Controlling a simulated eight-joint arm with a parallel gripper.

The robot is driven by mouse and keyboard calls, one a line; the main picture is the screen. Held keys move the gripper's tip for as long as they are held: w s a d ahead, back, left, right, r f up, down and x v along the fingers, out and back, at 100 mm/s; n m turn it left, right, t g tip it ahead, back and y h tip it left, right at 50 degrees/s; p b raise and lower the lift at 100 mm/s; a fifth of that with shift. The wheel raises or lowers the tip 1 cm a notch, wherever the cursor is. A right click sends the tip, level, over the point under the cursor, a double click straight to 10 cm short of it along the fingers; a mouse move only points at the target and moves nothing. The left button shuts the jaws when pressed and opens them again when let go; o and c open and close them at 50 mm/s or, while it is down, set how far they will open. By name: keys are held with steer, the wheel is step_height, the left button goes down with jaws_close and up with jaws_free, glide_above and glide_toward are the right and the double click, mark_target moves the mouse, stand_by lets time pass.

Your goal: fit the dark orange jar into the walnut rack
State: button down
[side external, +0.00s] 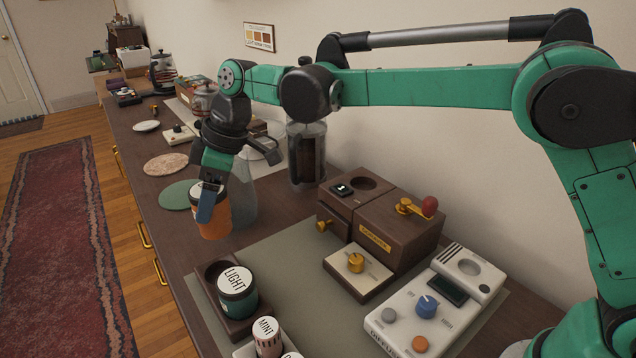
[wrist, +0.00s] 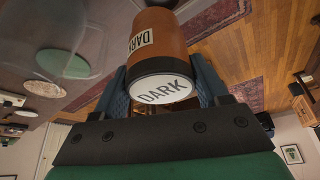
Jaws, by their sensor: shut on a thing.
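The dark orange jar (side external: 216,222) has a white lid marked DARK, which faces the camera in the wrist view (wrist: 163,89). My gripper (side external: 207,204) is shut on it, with a blue finger on each side in the wrist view (wrist: 162,84). The jar is near the counter's front edge, behind the walnut rack (side external: 241,326) in the side view; I cannot tell its exact height. The rack holds a dark green jar (side external: 238,292) with a LIGHT lid in its near slot. The far slot (side external: 216,270) looks empty.
A clear glass vessel (side external: 243,200) stands just right of the held jar. A green disc (side external: 180,195) lies behind.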

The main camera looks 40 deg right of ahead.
mark_target(227, 213)
steer(key=shift+s+a+f, duration=0.3)
steer(key=shift+a+f, duration=0.2)
steer(key=shift+a, duration=0.15)
steer(key=shift+f, duration=3)
steer(key=shift+f, duration=1.3)
jaws_free()
steer(key=shift+v, duration=3.8)
steer(key=shift+f, duration=0.1)
steer(key=shift+d, duration=0.1)
